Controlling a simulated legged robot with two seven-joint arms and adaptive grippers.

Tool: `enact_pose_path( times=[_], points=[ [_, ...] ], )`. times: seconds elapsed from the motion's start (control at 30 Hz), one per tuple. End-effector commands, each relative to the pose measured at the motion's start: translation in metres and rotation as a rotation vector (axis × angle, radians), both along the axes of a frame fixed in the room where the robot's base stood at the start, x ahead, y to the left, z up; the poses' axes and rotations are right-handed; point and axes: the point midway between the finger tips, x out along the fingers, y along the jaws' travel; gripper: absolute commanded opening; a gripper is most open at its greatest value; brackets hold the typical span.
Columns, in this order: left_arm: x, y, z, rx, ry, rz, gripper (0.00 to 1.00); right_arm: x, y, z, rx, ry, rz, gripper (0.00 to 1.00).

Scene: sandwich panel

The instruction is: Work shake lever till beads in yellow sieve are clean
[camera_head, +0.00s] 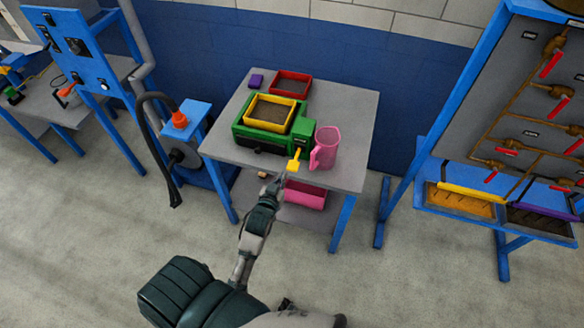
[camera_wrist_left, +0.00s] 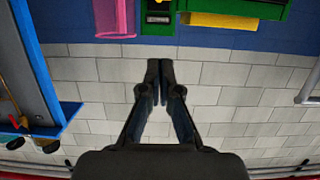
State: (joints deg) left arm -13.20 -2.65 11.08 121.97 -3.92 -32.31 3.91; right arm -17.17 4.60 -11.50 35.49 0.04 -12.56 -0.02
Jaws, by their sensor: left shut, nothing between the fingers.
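The yellow sieve (camera_head: 270,124) sits in the green shaker (camera_head: 239,131) on the grey table, with a dark brownish fill; single beads are too small to tell apart. The yellow shake lever (camera_head: 294,162) sticks out at the shaker's front right corner. My left gripper (camera_head: 277,184) is shut and empty, just in front of the table edge, below the lever and apart from it. In the left wrist view its fingertips (camera_wrist_left: 160,66) are together, with green shaker parts (camera_wrist_left: 158,28) and a yellow strip (camera_wrist_left: 220,20) at the top. My right gripper is not seen.
A pink pitcher (camera_head: 324,150) stands right beside the lever. A red tray (camera_head: 291,83) and a small purple block (camera_head: 256,81) lie behind the shaker. A pink bin (camera_head: 305,196) is on the lower shelf. A blue-framed panel (camera_head: 490,110) stands at right.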

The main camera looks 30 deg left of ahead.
Motion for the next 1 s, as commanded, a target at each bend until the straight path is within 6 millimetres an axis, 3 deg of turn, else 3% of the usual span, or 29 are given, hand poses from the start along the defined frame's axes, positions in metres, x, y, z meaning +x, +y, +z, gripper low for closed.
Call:
enact_pose_path(
  times=[0.27,0.67,0.8,1.0],
  points=[
    [0.017,0.004,-0.004,0.001,-0.001,-0.001,0.0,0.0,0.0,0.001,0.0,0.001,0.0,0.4],
    [0.095,0.023,-0.024,0.001,0.0,-0.001,0.0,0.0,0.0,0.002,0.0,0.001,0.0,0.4],
    [0.094,0.023,-0.048,-0.001,0.004,-0.001,0.0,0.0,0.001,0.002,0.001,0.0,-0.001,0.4],
    [0.094,0.022,-0.063,0.0,0.002,0.0,0.0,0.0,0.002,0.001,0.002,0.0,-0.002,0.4]
  ],
)
